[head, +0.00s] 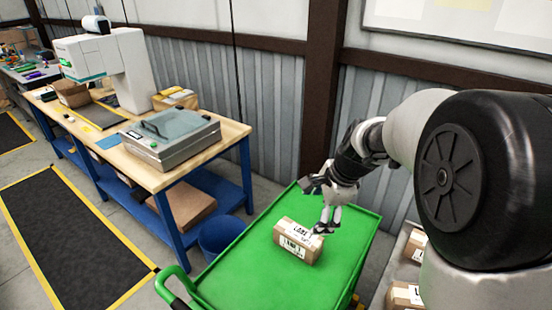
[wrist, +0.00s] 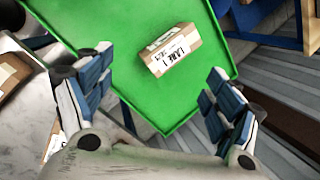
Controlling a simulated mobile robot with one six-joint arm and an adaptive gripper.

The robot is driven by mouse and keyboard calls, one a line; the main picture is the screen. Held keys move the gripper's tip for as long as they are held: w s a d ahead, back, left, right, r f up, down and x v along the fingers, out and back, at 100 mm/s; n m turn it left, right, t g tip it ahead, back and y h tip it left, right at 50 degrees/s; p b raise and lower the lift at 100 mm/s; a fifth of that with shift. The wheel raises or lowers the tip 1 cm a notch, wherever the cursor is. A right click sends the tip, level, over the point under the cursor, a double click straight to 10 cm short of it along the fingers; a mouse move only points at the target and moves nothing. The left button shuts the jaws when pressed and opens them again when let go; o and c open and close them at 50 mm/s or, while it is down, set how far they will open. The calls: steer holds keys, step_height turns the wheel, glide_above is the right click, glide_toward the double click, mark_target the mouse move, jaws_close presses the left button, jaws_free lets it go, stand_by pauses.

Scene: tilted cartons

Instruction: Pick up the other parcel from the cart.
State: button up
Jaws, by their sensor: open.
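One brown carton parcel (head: 298,241) with white printed labels lies on the green top of the cart (head: 240,278). The parcel also shows in the wrist view (wrist: 172,50), near the top centre, beyond my fingertips. My gripper (head: 328,228) is above the cart, close to the parcel's right side in the head view.
More cartons (head: 405,294) lie at the lower right, beside the cart and partly hidden by my arm. A workbench (head: 208,150) with machines stands to the left, with a blue bin (head: 222,238) between it and the cart. A corrugated wall (head: 375,105) is behind.

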mark_target(303, 234)
steer(key=w+d+f+m, duration=0.4)
steer(key=w+f+m, duration=0.5)
steer(key=f, duration=0.5)
steer(key=shift+y, duration=0.4)
steer(key=b+x, duration=0.3)
steer(key=x, duration=0.8)
steer(key=shift+a+f, duration=0.1)
steer(key=shift+f, duration=0.2)
steer(key=b+x, duration=0.1)
steer(key=x, duration=0.2)
steer(key=b+x, duration=0.1)
steer(key=x, duration=0.1)
steer(key=shift+s+a+f+b, duration=0.2)
steer(key=shift+f+b, duration=0.1)
steer(key=shift+f, duration=0.1)
steer(key=shift+r, duration=0.1)
steer(key=shift+c, duration=0.3)
steer(key=c, duration=1.3)
